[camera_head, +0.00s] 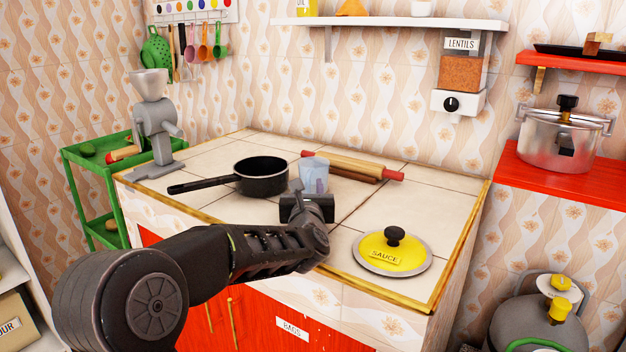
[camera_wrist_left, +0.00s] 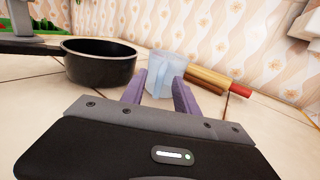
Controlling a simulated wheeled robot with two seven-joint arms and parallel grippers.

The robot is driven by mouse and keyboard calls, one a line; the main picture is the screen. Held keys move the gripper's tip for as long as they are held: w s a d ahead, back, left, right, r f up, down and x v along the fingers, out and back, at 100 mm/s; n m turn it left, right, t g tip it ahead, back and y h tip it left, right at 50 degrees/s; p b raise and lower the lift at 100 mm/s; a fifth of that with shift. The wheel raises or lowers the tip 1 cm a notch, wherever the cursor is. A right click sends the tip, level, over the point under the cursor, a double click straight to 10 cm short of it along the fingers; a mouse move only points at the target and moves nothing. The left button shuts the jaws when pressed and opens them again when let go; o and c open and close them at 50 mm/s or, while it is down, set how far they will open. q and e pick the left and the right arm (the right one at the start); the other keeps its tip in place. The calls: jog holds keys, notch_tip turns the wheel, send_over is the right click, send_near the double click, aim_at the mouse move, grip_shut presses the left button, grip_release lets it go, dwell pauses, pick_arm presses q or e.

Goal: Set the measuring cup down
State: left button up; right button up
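The measuring cup (camera_head: 314,176) is a small translucent bluish cup, upright over the tiled counter, just right of the black pan (camera_head: 262,176). In the left wrist view the cup (camera_wrist_left: 166,68) stands between my purple fingers, its handle towards my palm. My left gripper (camera_wrist_left: 160,88) appears shut on the cup's lower part, with the fingers close against both sides. In the head view the left gripper (camera_head: 308,196) hides the cup's base. I cannot tell whether the base touches the counter (camera_head: 222,212). My right gripper is in neither view.
A rolling pin (camera_head: 352,166) lies behind the cup. A yellow sauce lid (camera_head: 391,252) lies at the front right. A grey grinder (camera_head: 154,125) stands at the back left. Bare tiles lie between the cup and the lid.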

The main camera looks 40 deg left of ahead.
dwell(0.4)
pick_arm(q)
grip_shut()
dwell(1.3)
